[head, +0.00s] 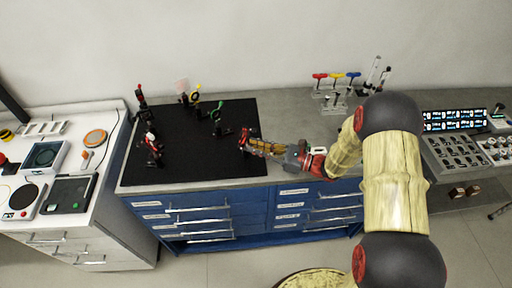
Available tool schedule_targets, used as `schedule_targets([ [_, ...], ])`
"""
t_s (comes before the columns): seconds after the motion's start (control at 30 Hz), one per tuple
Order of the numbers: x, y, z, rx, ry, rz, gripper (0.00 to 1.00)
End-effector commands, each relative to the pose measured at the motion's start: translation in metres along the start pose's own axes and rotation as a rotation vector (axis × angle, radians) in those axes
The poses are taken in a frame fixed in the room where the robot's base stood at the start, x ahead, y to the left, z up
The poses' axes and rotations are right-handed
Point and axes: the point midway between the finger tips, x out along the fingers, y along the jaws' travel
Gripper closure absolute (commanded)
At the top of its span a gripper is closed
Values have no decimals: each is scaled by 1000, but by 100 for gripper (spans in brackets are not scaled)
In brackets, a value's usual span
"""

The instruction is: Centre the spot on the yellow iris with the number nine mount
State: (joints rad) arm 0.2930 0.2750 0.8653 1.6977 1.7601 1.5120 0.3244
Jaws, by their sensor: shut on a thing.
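The yellow iris (195,92), a yellow ring on a dark post, stands at the back of the black breadboard (195,165). The light spot is too small to make out. My gripper (248,146) reaches in from the right over the breadboard's right side. It is shut on a small dark mount with red parts (243,138), mostly hidden by the fingers. No number is readable on any mount, so I cannot tell which is number nine.
A green iris (217,114) stands between my gripper and the yellow iris. Red-and-black mounts (153,146) stand at the left. A rack of red, yellow and blue-handled tools (336,80) stands at the back right. The breadboard's front middle is clear.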

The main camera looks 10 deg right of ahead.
Motion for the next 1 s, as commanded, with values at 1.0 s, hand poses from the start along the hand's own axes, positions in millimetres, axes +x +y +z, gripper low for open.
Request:
schedule_targets([
  [1.0,0,-1,0,376,0,-1,100],
])
